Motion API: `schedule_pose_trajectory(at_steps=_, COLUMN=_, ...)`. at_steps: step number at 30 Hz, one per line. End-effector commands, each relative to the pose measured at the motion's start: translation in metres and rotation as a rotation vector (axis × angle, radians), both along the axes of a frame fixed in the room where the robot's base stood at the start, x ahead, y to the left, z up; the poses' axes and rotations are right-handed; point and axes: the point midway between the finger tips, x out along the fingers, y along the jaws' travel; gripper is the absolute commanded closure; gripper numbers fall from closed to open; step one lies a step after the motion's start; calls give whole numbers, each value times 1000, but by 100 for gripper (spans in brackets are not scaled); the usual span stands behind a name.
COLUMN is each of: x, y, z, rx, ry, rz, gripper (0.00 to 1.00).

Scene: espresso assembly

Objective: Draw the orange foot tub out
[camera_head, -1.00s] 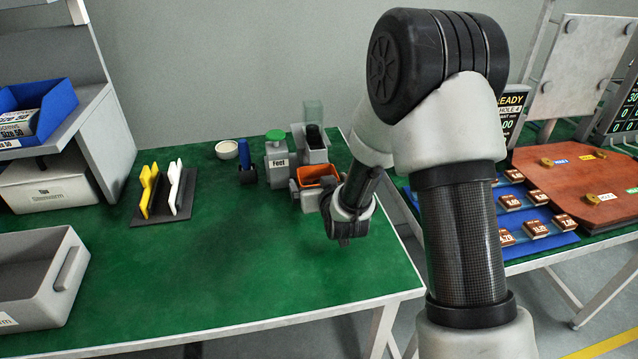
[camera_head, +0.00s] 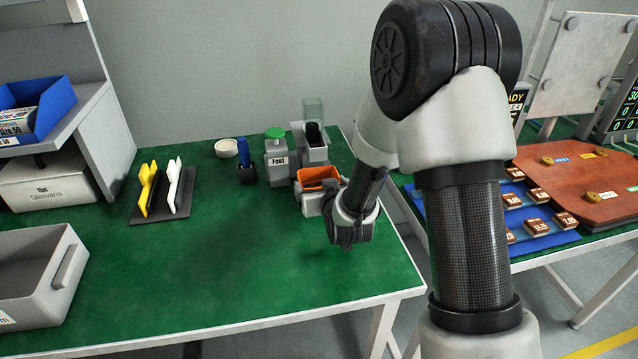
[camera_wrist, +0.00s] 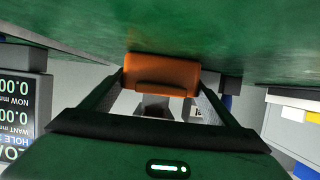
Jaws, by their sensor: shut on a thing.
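The orange foot tub (camera_head: 318,174) shows at the back right of the green table, in front of a grey dispenser (camera_head: 312,152). Grey parts surround its lower side in the head view. In the wrist view the orange tub (camera_wrist: 162,70) fills the space between my fingertips. My gripper (camera_wrist: 161,84) is shut on it, one finger on each side. In the head view my wrist hides the fingertips and the tub's right part.
A grey box marked "Feet" (camera_head: 277,170) with a green lid stands left of the tub. A blue tool in a holder (camera_head: 246,172) and a white bowl (camera_head: 226,148) stand further left. The table's front middle is clear. A grey crate (camera_head: 35,290) lies at left.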

Motion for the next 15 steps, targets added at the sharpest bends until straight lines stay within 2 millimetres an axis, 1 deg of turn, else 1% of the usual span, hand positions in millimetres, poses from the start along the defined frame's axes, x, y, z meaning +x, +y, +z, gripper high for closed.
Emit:
schedule_pose_trajectory(at_steps=12, x=-1, y=0, z=0, rx=0, ry=0, rz=0, gripper=50)
schedule_pose_trajectory(at_steps=13, x=-1, y=0, z=0, rx=0, ry=0, rz=0, gripper=15)
schedule_pose_trajectory(at_steps=15, x=-1, y=0, z=0, rx=0, ry=0, rz=0, gripper=3)
